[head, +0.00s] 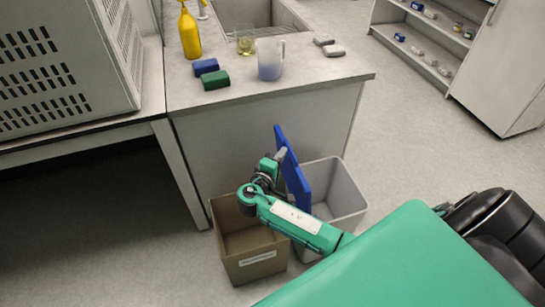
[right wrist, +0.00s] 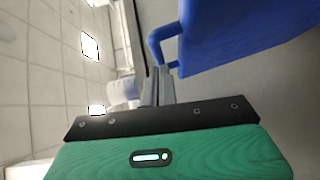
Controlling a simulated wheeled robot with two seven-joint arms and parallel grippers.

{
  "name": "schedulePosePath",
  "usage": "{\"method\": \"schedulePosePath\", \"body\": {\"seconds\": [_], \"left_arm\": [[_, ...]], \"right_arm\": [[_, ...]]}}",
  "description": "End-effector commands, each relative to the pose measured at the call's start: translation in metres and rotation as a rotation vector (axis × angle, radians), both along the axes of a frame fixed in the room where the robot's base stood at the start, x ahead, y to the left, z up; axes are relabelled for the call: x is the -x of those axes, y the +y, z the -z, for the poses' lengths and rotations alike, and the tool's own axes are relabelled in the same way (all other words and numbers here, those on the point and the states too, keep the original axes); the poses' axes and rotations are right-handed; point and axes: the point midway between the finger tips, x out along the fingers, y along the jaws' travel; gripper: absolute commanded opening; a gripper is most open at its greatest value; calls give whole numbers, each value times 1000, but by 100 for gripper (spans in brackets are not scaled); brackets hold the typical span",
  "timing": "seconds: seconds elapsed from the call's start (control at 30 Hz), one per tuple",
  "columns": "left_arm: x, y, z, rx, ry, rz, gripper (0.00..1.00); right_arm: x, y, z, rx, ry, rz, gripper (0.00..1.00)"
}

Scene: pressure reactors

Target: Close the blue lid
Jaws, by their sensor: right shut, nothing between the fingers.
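The blue lid (head: 294,178) stands raised and nearly upright over the open grey bin (head: 347,190), at the bin's left side. My right gripper (head: 281,154) is at the left face of the lid, near its upper part. It is shut and empty. In the right wrist view the closed fingertips (right wrist: 158,80) are close to a blue bar that joins the lid (right wrist: 245,35); I cannot tell whether they touch. My arm hides part of the bin. My left gripper is not in view.
An open cardboard box (head: 254,262) stands left of the bin, under my right arm. A counter (head: 300,75) behind holds a plastic jug (head: 270,60), a yellow bottle (head: 189,35) and small blue and green items. Floor to the right is clear.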

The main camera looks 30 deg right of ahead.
Motion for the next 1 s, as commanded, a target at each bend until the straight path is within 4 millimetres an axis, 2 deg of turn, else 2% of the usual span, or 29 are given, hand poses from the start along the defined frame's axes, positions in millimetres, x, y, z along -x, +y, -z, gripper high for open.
{"method": "schedulePosePath", "body": {"seconds": [0.57,0.77,0.93,1.0], "left_arm": [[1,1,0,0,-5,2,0],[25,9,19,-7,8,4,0],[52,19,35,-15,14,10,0],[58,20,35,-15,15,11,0]], "right_arm": [[2,-8,-2,-17,-4,0,0],[8,-29,-9,-84,-20,2,0],[15,-60,-14,-182,-43,3,0],[19,-75,-15,-229,-54,2,0]]}}
